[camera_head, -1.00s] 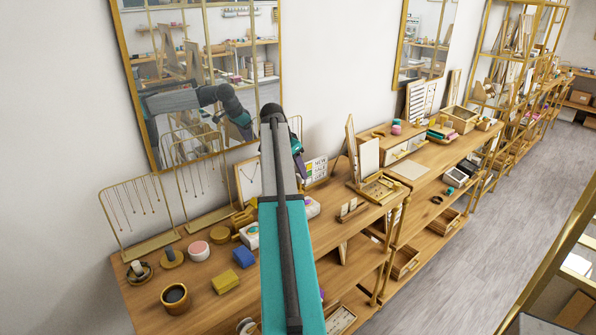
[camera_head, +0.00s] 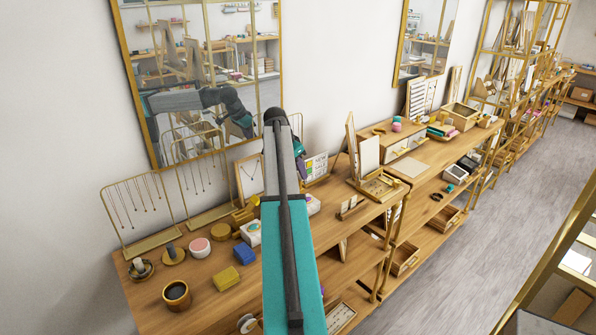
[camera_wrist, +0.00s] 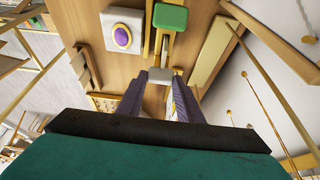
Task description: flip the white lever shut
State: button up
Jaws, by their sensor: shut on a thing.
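In the wrist view, a small white-grey block, which looks like the white lever (camera_wrist: 157,71), sits at the fingertips of my gripper (camera_wrist: 171,79). The purple-grey fingers are close on either side of it, so I am shut on it. A brass-coloured bar runs from it toward a green block (camera_wrist: 170,17) at the top of the picture. The fingers hide part of the lever and what lies under it. In the head view my own arm covers the lever and the fingertips.
A white box with a purple oval (camera_wrist: 122,36) lies left of the lever in the wrist view. Necklace stands (camera_head: 150,240), a dark cup (camera_head: 177,295) and yellow and blue boxes (camera_head: 226,278) stand on the wooden table. A gold-framed mirror (camera_head: 127,80) hangs behind.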

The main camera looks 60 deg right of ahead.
jog(key=shift+a+f+b, duration=0.15)
jog(key=shift+b, duration=0.2)
jog(key=shift+w+a+h+b, duration=0.15)
jog(key=shift+a+h+b, duration=0.1)
jog(key=shift+h+b, duration=0.3)
jog(key=shift+a+h+b, duration=0.1)
jog(key=shift+h+b, duration=0.15)
jog(key=shift+b, duration=0.1)
jog(key=o, duration=1.1)
jog(key=shift+w+r, duration=0.1)
jog(key=shift+r, duration=0.15)
jog(key=shift+w+b+v, duration=0.15)
jog(key=shift+b+v, duration=0.9)
jog(key=shift+v, duration=2.35)
jog(key=shift+w+b+v, duration=0.1)
jog(key=shift+b+v, duration=0.95)
jog(key=shift+v, duration=2.35)
jog(key=shift+f, duration=0.1)
